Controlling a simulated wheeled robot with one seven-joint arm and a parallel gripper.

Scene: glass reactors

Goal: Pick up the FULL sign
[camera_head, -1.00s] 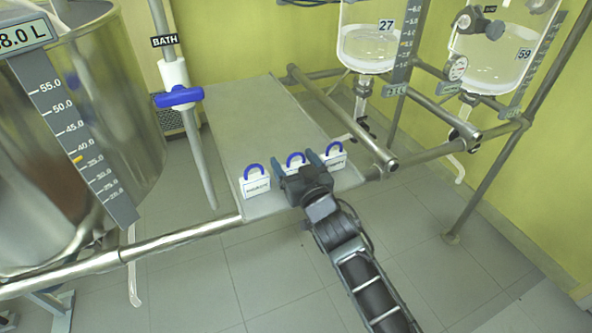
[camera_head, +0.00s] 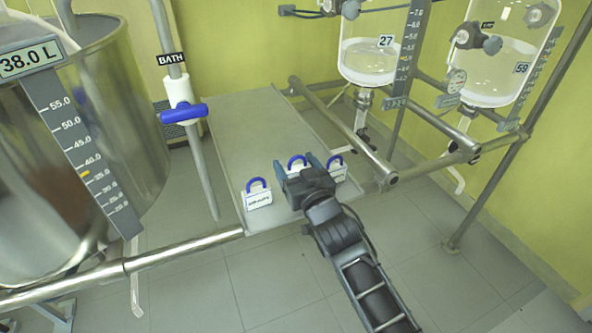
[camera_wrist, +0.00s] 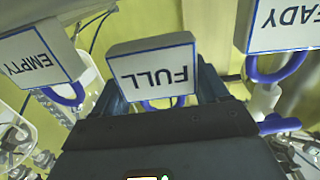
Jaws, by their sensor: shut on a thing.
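The FULL sign (camera_wrist: 153,70) is a white block with a blue border and a blue loop. It sits between my gripper's fingers (camera_wrist: 165,88) in the wrist view, its lettering upside down there. My gripper (camera_head: 299,171) is shut on it. In the head view the blue loop of the FULL sign (camera_head: 297,159) shows between the fingers, while most of its body is hidden. It appears raised a little above the grey shelf (camera_head: 240,125), near its front edge.
The READY sign (camera_head: 258,198) stands just left of my gripper and the EMPTY sign (camera_head: 337,171) just right, both close. A steel vessel (camera_head: 85,130) is at left. A BATH pipe with a blue valve handle (camera_head: 184,114) and glass reactors (camera_head: 370,60) are nearby. The shelf behind is clear.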

